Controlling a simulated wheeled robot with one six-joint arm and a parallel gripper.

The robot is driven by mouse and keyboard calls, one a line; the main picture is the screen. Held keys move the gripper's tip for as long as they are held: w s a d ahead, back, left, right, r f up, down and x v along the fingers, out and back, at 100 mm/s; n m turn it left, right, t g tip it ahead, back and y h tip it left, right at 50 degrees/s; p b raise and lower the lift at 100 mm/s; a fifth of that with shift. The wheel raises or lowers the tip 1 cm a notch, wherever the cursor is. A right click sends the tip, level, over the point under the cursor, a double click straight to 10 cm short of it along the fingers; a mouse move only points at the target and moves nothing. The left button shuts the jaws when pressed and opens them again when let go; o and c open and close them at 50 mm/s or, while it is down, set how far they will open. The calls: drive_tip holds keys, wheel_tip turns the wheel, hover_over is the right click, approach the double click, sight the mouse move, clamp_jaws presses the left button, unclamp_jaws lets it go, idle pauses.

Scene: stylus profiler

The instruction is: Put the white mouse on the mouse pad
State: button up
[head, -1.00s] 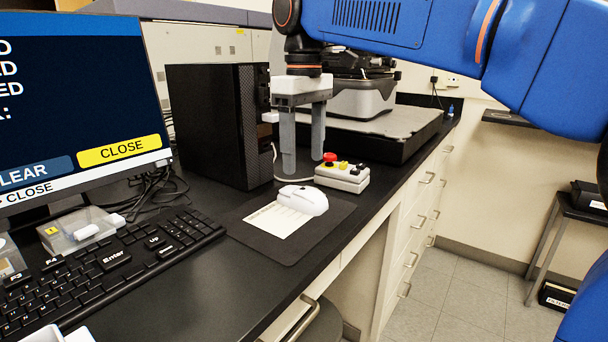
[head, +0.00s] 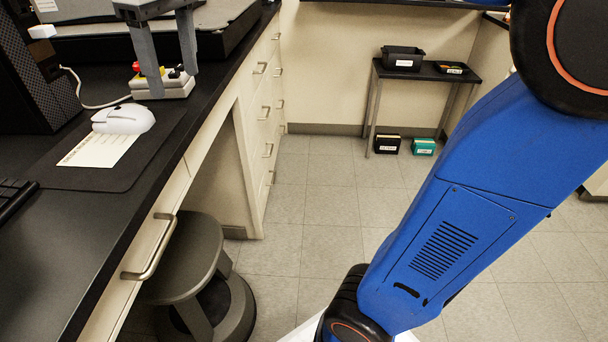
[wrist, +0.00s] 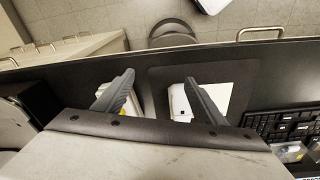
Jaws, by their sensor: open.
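The white mouse (head: 123,118) rests on the dark mouse pad (head: 98,178), at its far end, against or partly over a pale printed card (head: 95,150) lying on the pad. In the wrist view the mouse (wrist: 179,103) is partly hidden by a finger, with the pad (wrist: 243,72) around it. My gripper (head: 172,85) is open, fingers pointing down and empty. It is above and just beyond the mouse, apart from it, in front of the button box in the head view. The gripper's fingers (wrist: 159,77) also show in the wrist view.
The button box (head: 163,85) with red and yellow buttons stands just beyond the pad. A dark computer tower (head: 38,75) is at left, the keyboard (head: 12,196) at the near left. A stool (head: 185,260) stands below the bench edge. Open floor lies to the right.

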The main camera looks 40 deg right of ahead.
drive_tip(key=s+d+f+m+t, duration=0.1)
drive_tip(key=s+d+f+m, duration=0.1)
drive_tip(key=s+d+f, duration=0.3)
drive_tip(key=s+d+f+m+t, duration=0.1)
drive_tip(key=s+d+f+m, duration=0.2)
drive_tip(key=f, duration=0.9)
drive_tip(key=s+d+f+m+t, duration=0.1)
drive_tip(key=s+d+f+m, duration=0.1)
drive_tip(key=s+d+f, duration=0.6)
drive_tip(key=shift+s+d+f+t+h, duration=0.2)
drive_tip(key=shift+s+f+t+h, duration=0.1)
drive_tip(key=shift+s+f, duration=0.2)
